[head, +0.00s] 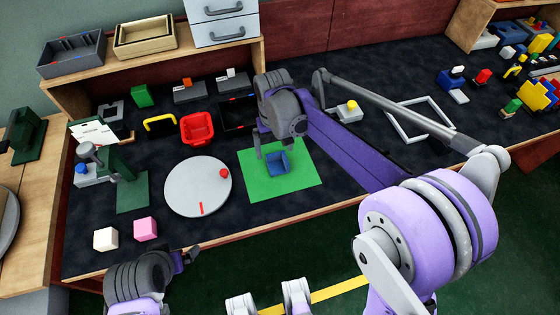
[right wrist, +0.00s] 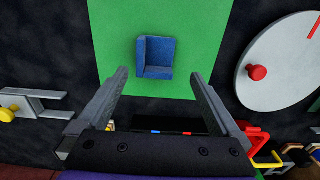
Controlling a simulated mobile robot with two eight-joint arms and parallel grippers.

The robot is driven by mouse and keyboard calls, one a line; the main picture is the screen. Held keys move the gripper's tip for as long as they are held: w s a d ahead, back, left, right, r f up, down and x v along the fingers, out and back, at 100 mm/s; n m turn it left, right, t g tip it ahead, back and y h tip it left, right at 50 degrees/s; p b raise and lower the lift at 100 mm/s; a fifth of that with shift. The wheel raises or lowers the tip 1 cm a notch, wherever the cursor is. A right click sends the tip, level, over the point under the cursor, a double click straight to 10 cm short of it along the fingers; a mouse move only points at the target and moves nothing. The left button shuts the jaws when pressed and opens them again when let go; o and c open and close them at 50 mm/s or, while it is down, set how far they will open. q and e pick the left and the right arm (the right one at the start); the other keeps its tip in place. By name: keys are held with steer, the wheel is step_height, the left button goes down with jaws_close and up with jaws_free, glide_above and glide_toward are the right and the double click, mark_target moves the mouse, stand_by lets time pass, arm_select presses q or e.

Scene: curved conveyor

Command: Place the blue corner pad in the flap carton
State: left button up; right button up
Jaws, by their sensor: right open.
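The blue corner pad (head: 277,164) lies on a green mat (head: 300,181). In the right wrist view the pad (right wrist: 157,72) has raised walls on two sides and lies just beyond the fingertips, between their lines. My right gripper (right wrist: 160,80) is open and empty, pointing down at the mat; in the head view its dark body hangs just behind and above the pad. My left gripper (head: 188,257) is low at the table's front edge, and its jaw opening cannot be made out. I cannot tell with certainty which container is the flap carton.
A round grey disc (head: 188,193) with a red knob lies left of the mat. A red tray (head: 197,128), a yellow handle (head: 160,124) and a dark tray (head: 238,123) stand behind. White and pink cubes (head: 146,229) sit front left. Dark tabletop shows right of the mat.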

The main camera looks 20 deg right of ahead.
mark_target(277, 162)
steer(key=f, duration=0.4)
steer(key=w+f, duration=0.1)
steer(key=f, duration=0.1)
steer(key=shift+d+f+b, duration=0.3)
steer(key=shift+f+b, duration=0.1)
steer(key=shift+s, duration=0.1)
steer(key=shift+r, duration=0.1)
steer(key=c, duration=1.4)
